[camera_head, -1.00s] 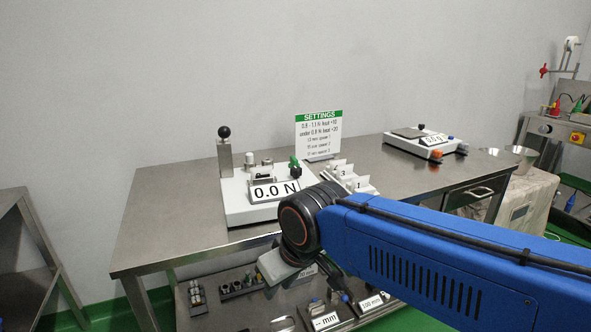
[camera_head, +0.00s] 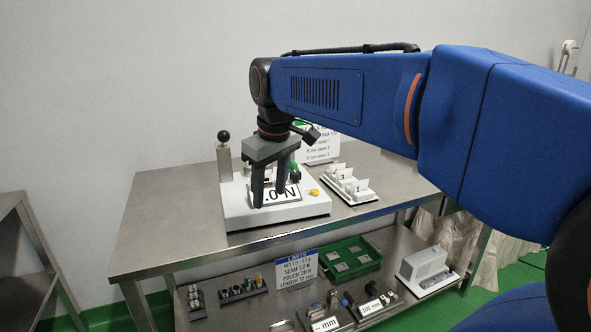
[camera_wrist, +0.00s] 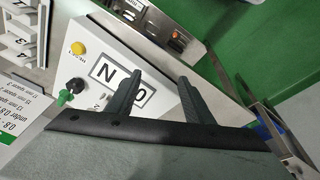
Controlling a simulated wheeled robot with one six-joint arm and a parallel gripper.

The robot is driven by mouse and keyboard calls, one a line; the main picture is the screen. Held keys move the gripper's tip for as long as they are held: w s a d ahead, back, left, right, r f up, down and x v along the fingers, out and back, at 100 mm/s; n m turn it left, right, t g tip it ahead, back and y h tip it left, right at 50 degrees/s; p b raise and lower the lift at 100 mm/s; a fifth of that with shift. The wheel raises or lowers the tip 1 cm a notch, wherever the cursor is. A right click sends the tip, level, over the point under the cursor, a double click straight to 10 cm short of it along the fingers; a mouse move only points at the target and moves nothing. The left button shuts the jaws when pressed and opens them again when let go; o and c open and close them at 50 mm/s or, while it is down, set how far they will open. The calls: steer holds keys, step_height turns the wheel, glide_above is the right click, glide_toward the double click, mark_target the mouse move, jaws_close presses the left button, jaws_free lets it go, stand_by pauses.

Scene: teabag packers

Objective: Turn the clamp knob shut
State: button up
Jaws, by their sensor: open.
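The white force tester (camera_head: 312,208) stands on the steel table, with its "N" display (camera_head: 287,195) partly behind my gripper (camera_head: 269,200). My gripper points down over the tester, open and empty. A green knob (camera_head: 293,168) and a black knob stand at its back right. In the wrist view, the black knob (camera_wrist: 76,85) and green knob (camera_wrist: 65,97) lie left of the display (camera_wrist: 120,83), apart from my gripper (camera_wrist: 160,77). A yellow button (camera_head: 314,192) is at the right. Which knob is the clamp knob I cannot tell. My gripper hides part of the tester.
A post with a black ball (camera_head: 224,135) rises at the tester's left. A numbered white rack (camera_head: 349,186) stands to its right, with the settings sign (camera_head: 320,152) behind. The lower shelf holds a green tray (camera_head: 347,275) and several tools. The table's left part is clear.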

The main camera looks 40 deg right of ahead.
steer(key=w+d+r+n+g, duration=0.1)
steer(key=w+d+r+g, duration=0.1)
steer(key=w+d+r, duration=0.75)
steer(key=n, duration=0.2)
glide_toward(295, 172)
steer(key=shift+g+y, duration=0.3)
steer(key=shift+g, duration=0.1)
steer(key=f, duration=0.8)
steer(key=shift+w+d+f, duration=0.2)
steer(key=shift+f, duration=0.1)
steer(key=c, duration=1)
